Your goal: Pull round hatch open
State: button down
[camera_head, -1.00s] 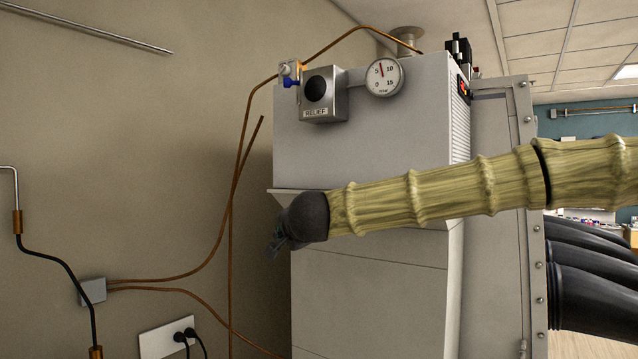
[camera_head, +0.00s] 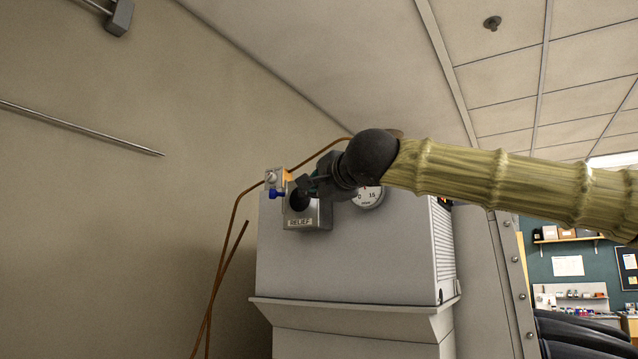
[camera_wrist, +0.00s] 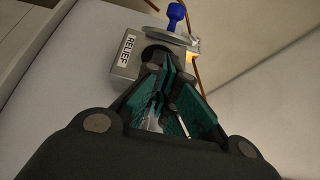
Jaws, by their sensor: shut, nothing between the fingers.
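No round hatch can be made out in these views. My gripper (camera_head: 304,186) is shut and empty, in front of the upper part of a grey cabinet (camera_head: 345,255). Its fingertips are close to a grey box labelled RELIEF (camera_head: 312,216), which has a dark round knob or opening partly hidden behind the fingers. I cannot tell whether they touch. In the wrist view the fingers (camera_wrist: 168,68) point at the RELIEF box (camera_wrist: 125,60), with its dark round part just beyond the tips.
A small fitting with a blue lever (camera_head: 276,190) sits left of the fingers. A round gauge (camera_head: 369,196) is partly hidden behind my gripper. A copper pipe (camera_head: 232,225) runs down the left side. Black glove sleeves (camera_head: 580,335) show at lower right.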

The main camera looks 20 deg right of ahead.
jog(key=shift+w+a+p, duration=0.2)
jog(key=shift+w+p, duration=0.6)
jog(key=shift+w, duration=1.9)
jog(key=shift+w+a, duration=0.1)
jog(key=shift+w, duration=0.05)
